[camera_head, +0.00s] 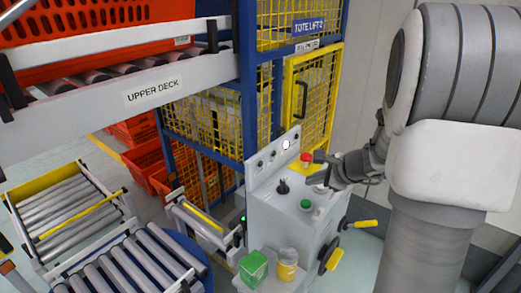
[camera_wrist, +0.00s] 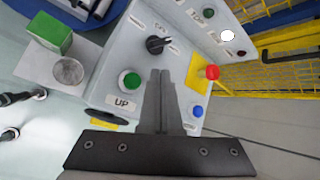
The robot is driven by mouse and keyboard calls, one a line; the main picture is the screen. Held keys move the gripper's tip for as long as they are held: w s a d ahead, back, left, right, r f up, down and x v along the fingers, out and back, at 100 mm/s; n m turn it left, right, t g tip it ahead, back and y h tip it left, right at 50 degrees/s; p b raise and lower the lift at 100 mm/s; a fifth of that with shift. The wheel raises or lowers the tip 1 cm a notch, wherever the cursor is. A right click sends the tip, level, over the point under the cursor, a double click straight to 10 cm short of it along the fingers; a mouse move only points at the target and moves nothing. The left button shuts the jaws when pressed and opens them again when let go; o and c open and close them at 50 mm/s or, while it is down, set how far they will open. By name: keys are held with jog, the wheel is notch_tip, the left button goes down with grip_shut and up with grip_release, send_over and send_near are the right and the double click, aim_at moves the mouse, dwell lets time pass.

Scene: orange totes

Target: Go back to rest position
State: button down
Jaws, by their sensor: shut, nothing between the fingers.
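My gripper (camera_head: 323,172) is shut and empty, above the right part of a grey control console (camera_head: 262,208). In the wrist view the closed fingers of my gripper (camera_wrist: 159,75) point at the console top, between a green button (camera_wrist: 131,81) marked "UP" and a red button (camera_wrist: 212,72) on a yellow plate. A black knob (camera_wrist: 157,45) and a blue button (camera_wrist: 197,111) are also there. In the head view the red button (camera_head: 305,158) is just beyond the fingertips. I cannot tell whether the fingers touch the panel.
A green box (camera_head: 253,267) and a can (camera_head: 287,265) stand in front of the console. Yellow mesh fencing (camera_head: 290,100) is behind it. Roller conveyors (camera_head: 130,268) and the upper deck (camera_head: 150,93) with an orange tote (camera_head: 100,45) are on the left. A yellow-handled handwheel (camera_head: 330,258) is on the console's side.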

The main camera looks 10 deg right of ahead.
jog(key=s+a+r+n+g+y, duration=0.1)
jog(key=s+a+r+n, duration=0.3)
jog(key=a+n, duration=0.15)
jog(key=s+a+r+n+g, duration=0.1)
jog(key=s+a+r+n, duration=0.3)
jog(key=a, duration=0.3)
jog(key=s+a+r+n+h, duration=0.1)
jog(key=s+n+h, duration=0.1)
jog(key=s+n, duration=0.4)
jog(key=s+a+r+n+g+h, duration=0.1)
jog(key=s+r+n+h, duration=0.1)
jog(key=s+n, duration=0.5)
jog(key=s, duration=0.3)
jog(key=shift+a, duration=0.2)
jog(key=shift+d, duration=0.15)
